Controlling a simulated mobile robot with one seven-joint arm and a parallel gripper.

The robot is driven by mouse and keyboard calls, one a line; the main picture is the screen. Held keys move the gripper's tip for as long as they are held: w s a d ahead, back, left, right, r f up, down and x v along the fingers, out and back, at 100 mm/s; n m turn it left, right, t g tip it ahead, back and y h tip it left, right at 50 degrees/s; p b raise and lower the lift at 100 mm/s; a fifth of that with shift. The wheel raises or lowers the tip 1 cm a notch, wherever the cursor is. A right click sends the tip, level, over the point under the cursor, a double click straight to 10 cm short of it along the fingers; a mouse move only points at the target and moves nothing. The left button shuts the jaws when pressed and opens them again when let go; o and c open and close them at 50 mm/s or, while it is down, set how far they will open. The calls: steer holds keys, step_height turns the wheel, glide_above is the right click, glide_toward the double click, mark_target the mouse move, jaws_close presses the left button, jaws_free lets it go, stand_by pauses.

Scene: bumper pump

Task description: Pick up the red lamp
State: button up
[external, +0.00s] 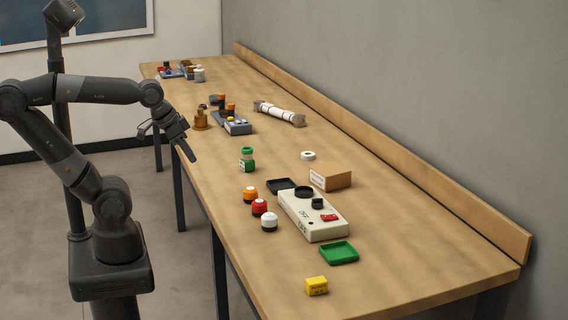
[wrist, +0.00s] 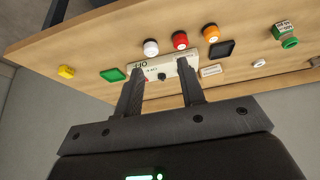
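The red lamp (external: 259,207) is a small red-topped piece with a white part, standing on the wooden table. It is between an orange lamp (external: 250,194) and a white lamp (external: 269,222). In the wrist view the red lamp (wrist: 180,40) shows beyond the fingertips, between the white lamp (wrist: 150,47) and the orange lamp (wrist: 211,32). My gripper (external: 167,146) is beside the table's left edge, well apart from the lamp. Its two fingers are spread with nothing between them in the wrist view (wrist: 160,68).
A pale control box (external: 312,216) with a red switch stands right of the lamps. A black tray (external: 282,186), a cardboard box (external: 331,177), a green tray (external: 339,252), a yellow block (external: 316,286) and a green-topped piece (external: 247,159) are around. The table's near right is clear.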

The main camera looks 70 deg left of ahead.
steer(key=shift+o, duration=0.5)
steer(key=o, duration=0.7)
steer(key=shift+c, duration=0.2)
steer(key=n+g+y, duration=0.1)
steer(key=n, duration=0.2)
glide_toward(258, 201)
steer(key=shift+x, duration=5.2)
